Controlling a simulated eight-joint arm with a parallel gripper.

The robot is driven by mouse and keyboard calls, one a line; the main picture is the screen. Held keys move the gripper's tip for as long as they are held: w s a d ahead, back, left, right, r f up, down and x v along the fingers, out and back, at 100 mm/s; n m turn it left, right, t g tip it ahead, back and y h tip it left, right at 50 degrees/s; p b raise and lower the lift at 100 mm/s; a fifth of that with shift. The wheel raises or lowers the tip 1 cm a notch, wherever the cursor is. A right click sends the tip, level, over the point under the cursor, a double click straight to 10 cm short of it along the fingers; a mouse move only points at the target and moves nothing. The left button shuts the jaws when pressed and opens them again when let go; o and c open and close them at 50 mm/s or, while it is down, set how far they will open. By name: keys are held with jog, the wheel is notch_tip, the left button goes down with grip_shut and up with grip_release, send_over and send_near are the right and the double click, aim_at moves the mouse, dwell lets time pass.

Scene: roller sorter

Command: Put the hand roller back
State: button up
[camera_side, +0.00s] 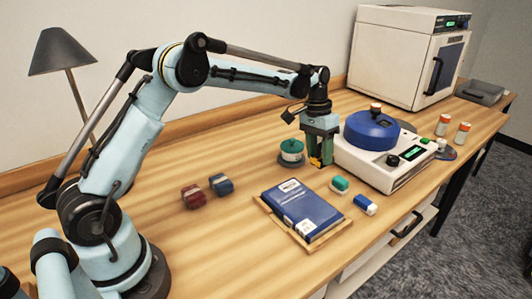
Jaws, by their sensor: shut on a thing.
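My gripper (320,162) points down over the table, between a teal-lidded jar and a white machine. It is shut on a small yellow-orange thing (316,162), mostly hidden by the fingers. I cannot tell from this view whether that is the hand roller, or whether it touches the table. No other thing in view is clearly a hand roller. A wooden tray (318,241) holding a flat blue pack (303,207) with white labels lies in front of my gripper.
The teal-lidded jar (291,147) stands close left of my gripper; the white machine (385,172) with a blue lid (371,131) stands close right. Red (193,196) and blue (221,184) blocks lie left. Green-white (339,185) and blue-white (365,204) pieces lie right of the tray.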

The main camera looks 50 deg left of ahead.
jog(key=shift+w+a+f, duration=0.3)
jog(key=shift+a+f, duration=0.1)
jog(key=shift+a, duration=0.15)
jog(key=shift+w+a+f, duration=0.25)
jog(key=shift+a+f, duration=0.1)
jog(key=shift+a, duration=0.15)
jog(key=shift+f, duration=1.95)
jog(key=o, duration=1.3)
jog(key=shift+f, duration=0.15)
